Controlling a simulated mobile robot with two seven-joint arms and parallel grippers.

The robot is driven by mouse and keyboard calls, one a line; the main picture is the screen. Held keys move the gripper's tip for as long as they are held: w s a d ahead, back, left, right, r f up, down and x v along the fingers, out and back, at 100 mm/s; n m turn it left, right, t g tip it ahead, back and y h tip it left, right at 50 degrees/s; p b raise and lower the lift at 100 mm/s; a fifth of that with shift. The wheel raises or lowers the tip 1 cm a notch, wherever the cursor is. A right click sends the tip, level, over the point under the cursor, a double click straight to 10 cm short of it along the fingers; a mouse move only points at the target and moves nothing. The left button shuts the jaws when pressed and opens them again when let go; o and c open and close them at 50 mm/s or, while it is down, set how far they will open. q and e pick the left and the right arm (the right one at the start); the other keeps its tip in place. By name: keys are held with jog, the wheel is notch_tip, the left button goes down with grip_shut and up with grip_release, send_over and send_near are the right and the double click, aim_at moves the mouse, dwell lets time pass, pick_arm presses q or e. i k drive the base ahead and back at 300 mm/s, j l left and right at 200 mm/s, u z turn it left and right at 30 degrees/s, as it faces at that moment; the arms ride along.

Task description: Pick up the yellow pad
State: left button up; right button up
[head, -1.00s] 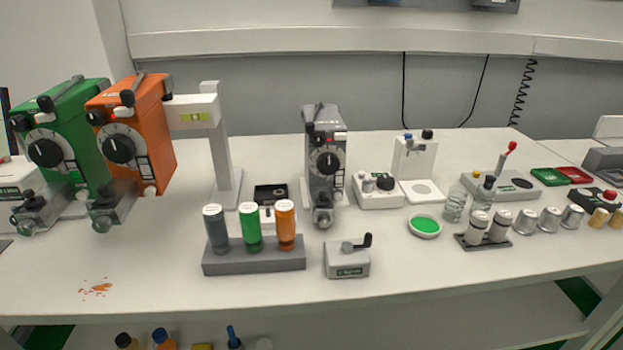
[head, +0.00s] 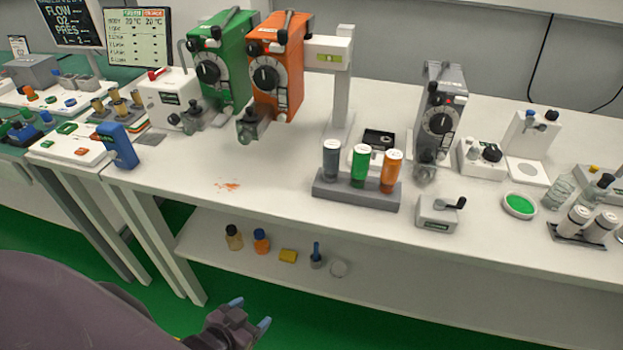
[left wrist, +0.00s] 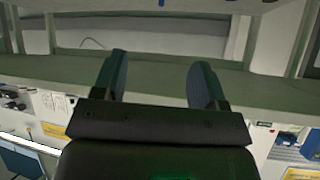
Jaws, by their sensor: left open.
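The yellow pad (head: 288,256) is a small yellow block on the lower shelf (head: 220,250) under the white table in the head view. It lies between an orange bottle with a blue cap (head: 261,241) and a small grey pot with a blue handle (head: 316,256). My left gripper (head: 250,312) is at the bottom of the head view, below and to the left of the pad and apart from it. Its two blue-tipped fingers are apart with nothing between them. In the left wrist view the open fingers (left wrist: 158,82) show, and the pad is not seen. My right gripper is not in view.
A brown-capped bottle (head: 233,238) and a pale round item (head: 339,268) share the shelf. Above it, the white tabletop (head: 275,195) overhangs and holds green and orange machines (head: 275,70) and a vial rack (head: 357,192). Green floor (head: 200,290) lies in front.

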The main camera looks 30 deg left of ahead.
aim_at(286, 256)
jog(key=j+u, duration=0.3)
jog(key=j, duration=0.3)
jog(key=j+u, duration=0.3)
jog(key=j, duration=0.3)
jog(key=i+j+u, duration=0.3)
jog(key=j, duration=0.2)
jog(key=k+j, duration=0.05)
jog(key=k, duration=0.05)
